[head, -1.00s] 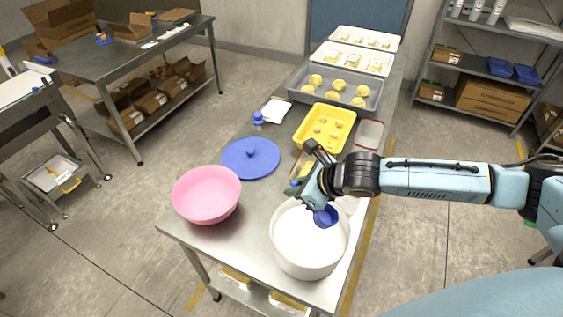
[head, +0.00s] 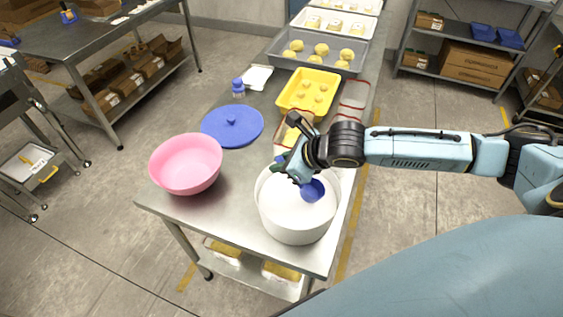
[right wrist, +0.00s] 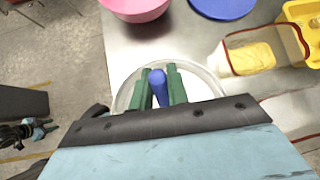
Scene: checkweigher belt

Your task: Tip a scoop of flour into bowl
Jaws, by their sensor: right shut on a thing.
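A blue scoop (head: 312,191) is held in my right gripper (head: 290,170), its bowl down inside the mouth of the large white tub (head: 292,228). The tub holds white flour. In the right wrist view the green fingers of my right gripper (right wrist: 160,85) are shut on the scoop's blue handle (right wrist: 158,88), with the tub's rim (right wrist: 122,92) around them. Whether the scoop carries flour cannot be told. A pink bowl (head: 186,163) stands left of the tub on the steel table, and its rim shows in the right wrist view (right wrist: 135,8). My left gripper is not in view.
A blue lid (head: 232,125) lies behind the pink bowl. A yellow tray (head: 308,92) with dough pieces and a grey tray (head: 318,54) of dough balls stand farther back. A clear red-rimmed container (right wrist: 242,57) is beside the tub. Bare steel lies between bowl and tub.

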